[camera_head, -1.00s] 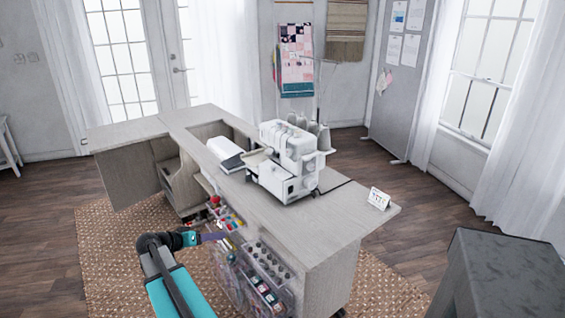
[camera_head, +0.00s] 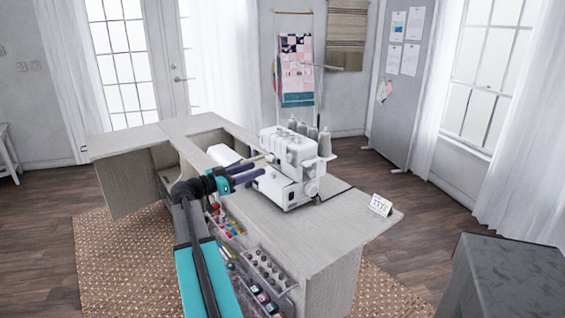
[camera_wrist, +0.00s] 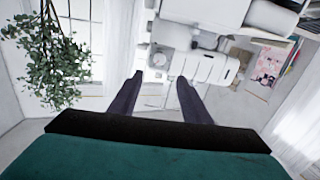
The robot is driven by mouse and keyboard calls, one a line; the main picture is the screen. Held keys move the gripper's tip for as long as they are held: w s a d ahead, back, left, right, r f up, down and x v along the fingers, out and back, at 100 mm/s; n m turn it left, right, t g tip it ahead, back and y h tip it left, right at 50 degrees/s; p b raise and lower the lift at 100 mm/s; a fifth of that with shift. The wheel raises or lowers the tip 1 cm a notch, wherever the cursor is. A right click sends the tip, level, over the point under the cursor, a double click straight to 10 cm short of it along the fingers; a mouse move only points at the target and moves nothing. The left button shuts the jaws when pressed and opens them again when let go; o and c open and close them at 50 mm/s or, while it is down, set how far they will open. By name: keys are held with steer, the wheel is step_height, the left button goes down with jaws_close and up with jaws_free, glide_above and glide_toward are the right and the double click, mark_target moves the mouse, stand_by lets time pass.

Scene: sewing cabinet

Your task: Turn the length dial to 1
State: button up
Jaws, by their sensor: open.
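The white sewing machine (camera_head: 283,186) stands on the grey-wood cabinet top. Round knobs show on its right side in the head view, too small to read. My gripper (camera_head: 259,166) is raised in front of the machine's left side, with its two dark fingers apart and nothing between them. In the wrist view the machine (camera_wrist: 205,68) lies beyond the open fingers, which show below it (camera_wrist: 160,80). A round dial-like part (camera_wrist: 158,60) shows just past the gap between the fingertips. I cannot tell whether it is the length dial, and no numbers are legible.
The cabinet top (camera_head: 330,225) is clear right of the machine, up to a small white card (camera_head: 380,205). Clear bins with spools (camera_head: 268,275) hang on the cabinet's front. Thread cones (camera_head: 312,133) rise behind the machine. A dark block (camera_head: 510,275) stands at lower right.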

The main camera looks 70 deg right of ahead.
mark_target(287, 158)
steer(key=shift+d, duration=0.1)
steer(key=p+x, duration=0.2)
steer(key=x, duration=1.1)
steer(key=shift+s+d, duration=0.15)
steer(key=shift+d, duration=0.1)
steer(key=c, duration=0.9)
steer(key=shift+a, duration=0.3)
steer(key=shift+c, duration=0.7)
steer(key=shift+d, duration=0.2)
